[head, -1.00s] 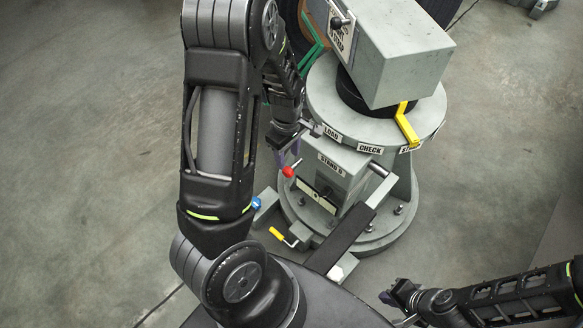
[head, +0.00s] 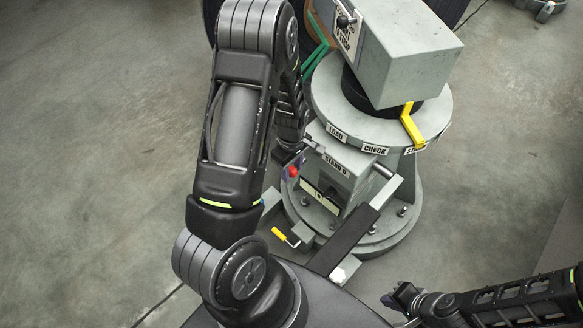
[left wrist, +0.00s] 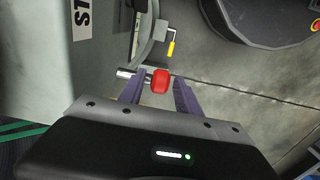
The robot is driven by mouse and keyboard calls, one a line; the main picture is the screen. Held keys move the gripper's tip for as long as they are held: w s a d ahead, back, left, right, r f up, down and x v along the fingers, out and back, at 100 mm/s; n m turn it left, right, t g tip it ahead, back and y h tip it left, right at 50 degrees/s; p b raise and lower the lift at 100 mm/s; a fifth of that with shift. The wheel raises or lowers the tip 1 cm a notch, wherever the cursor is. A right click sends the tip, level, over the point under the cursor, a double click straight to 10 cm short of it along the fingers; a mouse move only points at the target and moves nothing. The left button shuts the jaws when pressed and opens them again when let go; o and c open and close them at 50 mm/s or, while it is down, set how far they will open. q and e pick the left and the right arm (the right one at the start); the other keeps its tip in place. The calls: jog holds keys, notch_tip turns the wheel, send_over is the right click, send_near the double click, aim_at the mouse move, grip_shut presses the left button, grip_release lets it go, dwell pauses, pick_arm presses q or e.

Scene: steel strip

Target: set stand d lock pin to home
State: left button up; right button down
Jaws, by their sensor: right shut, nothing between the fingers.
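The stand D housing (head: 335,163) is a grey box with a "STAND D" label below the round turntable. A red knob (head: 293,171) on its left side looks like the lock pin's handle. In the left wrist view the red knob (left wrist: 161,81) sits at the end of a short steel pin (left wrist: 128,73). My left gripper (head: 294,164) is at the knob. Its purple fingers (left wrist: 159,92) are open, one on each side of the knob, with gaps visible. My right gripper (head: 402,300) is shut and empty at the lower right, away from the stand.
A yellow-handled lever (head: 280,234) is low on the stand's front. A black bar (head: 343,238) slants out from the housing. LOAD and CHECK labels (head: 375,149) and a yellow pointer (head: 412,127) are on the turntable. The floor on the left is clear.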

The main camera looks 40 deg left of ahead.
pick_arm(q)
grip_shut()
dwell(1.2)
